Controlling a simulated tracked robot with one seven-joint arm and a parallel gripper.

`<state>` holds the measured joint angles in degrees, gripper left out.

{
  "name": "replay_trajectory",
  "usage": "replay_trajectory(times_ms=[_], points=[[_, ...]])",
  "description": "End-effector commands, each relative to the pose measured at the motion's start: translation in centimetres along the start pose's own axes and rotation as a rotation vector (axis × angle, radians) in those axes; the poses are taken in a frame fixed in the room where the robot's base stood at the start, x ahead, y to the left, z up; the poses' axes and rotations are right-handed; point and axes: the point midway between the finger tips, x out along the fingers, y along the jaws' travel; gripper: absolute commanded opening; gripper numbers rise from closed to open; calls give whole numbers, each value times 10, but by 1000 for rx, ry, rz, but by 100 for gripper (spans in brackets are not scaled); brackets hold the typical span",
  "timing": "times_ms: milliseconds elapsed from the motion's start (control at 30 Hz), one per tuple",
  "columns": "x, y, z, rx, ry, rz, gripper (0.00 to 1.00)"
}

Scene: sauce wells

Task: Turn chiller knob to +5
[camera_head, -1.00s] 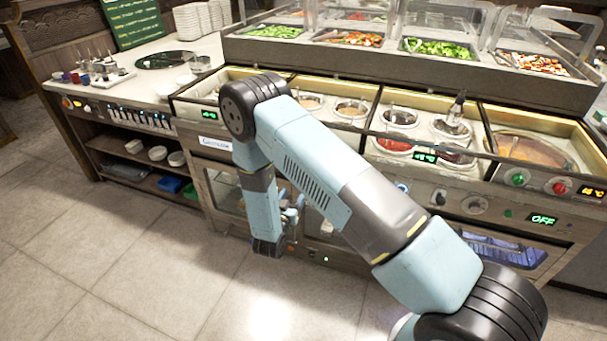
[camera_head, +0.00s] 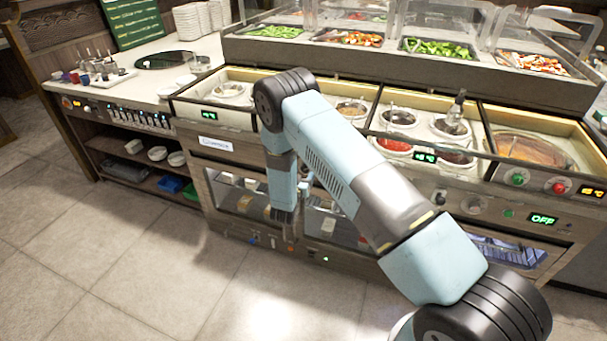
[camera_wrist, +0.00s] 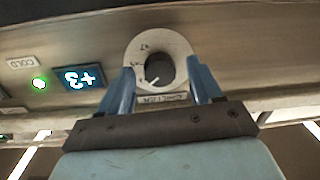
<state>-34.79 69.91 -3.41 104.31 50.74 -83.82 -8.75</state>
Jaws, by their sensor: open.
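The chiller knob (camera_wrist: 159,71) is a dark round knob with a white pointer mark, set on a white dial plate (camera_wrist: 136,53) in the wrist view. The blue display (camera_wrist: 80,78) beside it reads +3, upside down. My gripper (camera_wrist: 161,76) is open, with one blue finger on each side of the knob. I cannot tell whether the fingers touch it.
A green light (camera_wrist: 39,84) and a COLD label (camera_wrist: 22,62) are beside the display. In the head view, the counter front holds other controls, including a knob (camera_head: 474,205) and an OFF display (camera_head: 543,219). Glass doors (camera_head: 235,192) are below; the floor in front is clear.

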Motion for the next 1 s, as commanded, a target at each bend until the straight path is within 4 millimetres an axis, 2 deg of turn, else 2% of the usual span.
replay_trajectory(times_ms=[367, 900, 1000], points=[[4, 0, 0, -1, 0, 0, 63], [4, 0, 0, 0, 0, 0, 12], [4, 0, 0, 1, 0, 0, 9]])
